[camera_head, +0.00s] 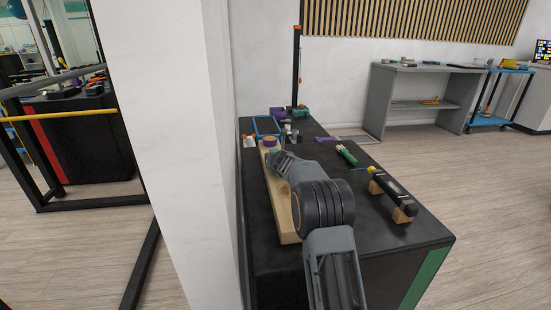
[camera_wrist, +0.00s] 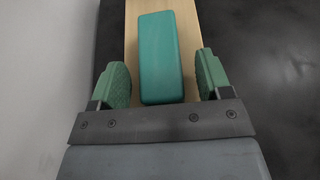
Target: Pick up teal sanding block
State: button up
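The teal sanding block (camera_wrist: 160,55) lies lengthwise on a light wooden board (camera_wrist: 184,8) in the wrist view. My gripper (camera_wrist: 162,66) is open, with one green-padded finger on each side of the block. A gap shows between each finger and the block, and nothing is held. In the head view my gripper (camera_head: 276,158) is low over the far part of the wooden board (camera_head: 287,222). I cannot make out the block there; my gripper and wrist probably cover it.
The board lies along the left side of a black bench (camera_head: 345,225), close to a white wall. A purple-and-tan round item (camera_head: 269,142) is just beyond my gripper. A green-handled tool (camera_head: 346,154) and a black tool on wooden blocks (camera_head: 393,190) lie to the right.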

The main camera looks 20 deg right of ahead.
jog(key=c, duration=1)
jog(key=shift+r, duration=0.1)
